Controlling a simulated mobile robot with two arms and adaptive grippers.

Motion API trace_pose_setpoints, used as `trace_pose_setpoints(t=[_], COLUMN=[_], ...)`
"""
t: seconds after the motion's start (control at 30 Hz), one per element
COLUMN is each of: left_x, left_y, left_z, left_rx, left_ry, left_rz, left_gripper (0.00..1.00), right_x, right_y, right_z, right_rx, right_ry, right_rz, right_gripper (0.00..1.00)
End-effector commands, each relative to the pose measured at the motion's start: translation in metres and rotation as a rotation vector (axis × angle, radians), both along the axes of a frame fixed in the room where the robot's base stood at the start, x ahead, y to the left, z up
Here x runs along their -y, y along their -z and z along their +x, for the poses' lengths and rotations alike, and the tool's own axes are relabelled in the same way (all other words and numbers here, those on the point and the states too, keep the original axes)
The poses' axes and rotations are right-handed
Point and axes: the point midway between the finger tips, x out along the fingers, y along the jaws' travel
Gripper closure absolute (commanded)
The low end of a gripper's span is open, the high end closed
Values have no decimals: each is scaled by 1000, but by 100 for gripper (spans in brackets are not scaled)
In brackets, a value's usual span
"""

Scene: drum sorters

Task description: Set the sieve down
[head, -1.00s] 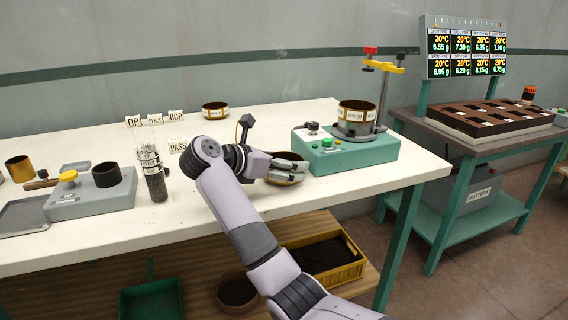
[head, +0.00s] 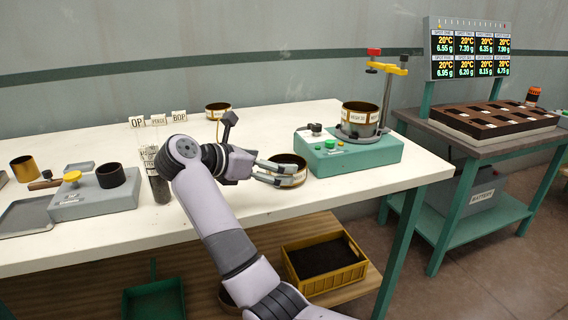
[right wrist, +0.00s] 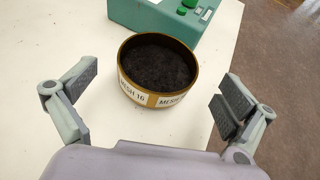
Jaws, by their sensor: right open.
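The sieve (head: 289,170) is a round brass-rimmed pan with dark grains inside, standing on the white table near its front edge. In the right wrist view the sieve (right wrist: 155,72) shows labels reading MESH 16 and sits level. My right gripper (head: 268,173) is open just left of it. In the right wrist view the spread fingers (right wrist: 155,100) are on either side and apart from the sieve, which lies slightly ahead of them. My left gripper is not in view.
A green shaker base (head: 345,152) carrying another sieve (head: 359,115) stands just right of the sieve. Another brass sieve (head: 217,111) stands at the back. A yellow crate (head: 325,268) is below.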

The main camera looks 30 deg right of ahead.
Motion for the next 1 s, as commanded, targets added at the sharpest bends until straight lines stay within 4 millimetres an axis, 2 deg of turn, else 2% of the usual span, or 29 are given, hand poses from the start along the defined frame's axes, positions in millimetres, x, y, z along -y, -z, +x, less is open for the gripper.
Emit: trace_pose_setpoints(t=[0.03, 0.1, 0.33, 0.5, 1.0], left_x=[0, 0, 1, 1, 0], left_y=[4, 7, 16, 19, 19], left_z=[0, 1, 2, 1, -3], left_rx=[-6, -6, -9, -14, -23], left_ry=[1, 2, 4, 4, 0], left_rz=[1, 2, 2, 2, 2], left_gripper=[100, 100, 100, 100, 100], right_x=[-13, -26, -55, -62, -62], right_y=[-5, -11, -23, -26, -26], right_z=[-1, -3, -8, -9, -9], right_rx=[0, 0, 0, 0, 0], right_ry=[-5, -4, -1, 0, 0], right_rz=[4, 3, 1, 0, 0], right_gripper=[0, 0, 0, 0, 0])
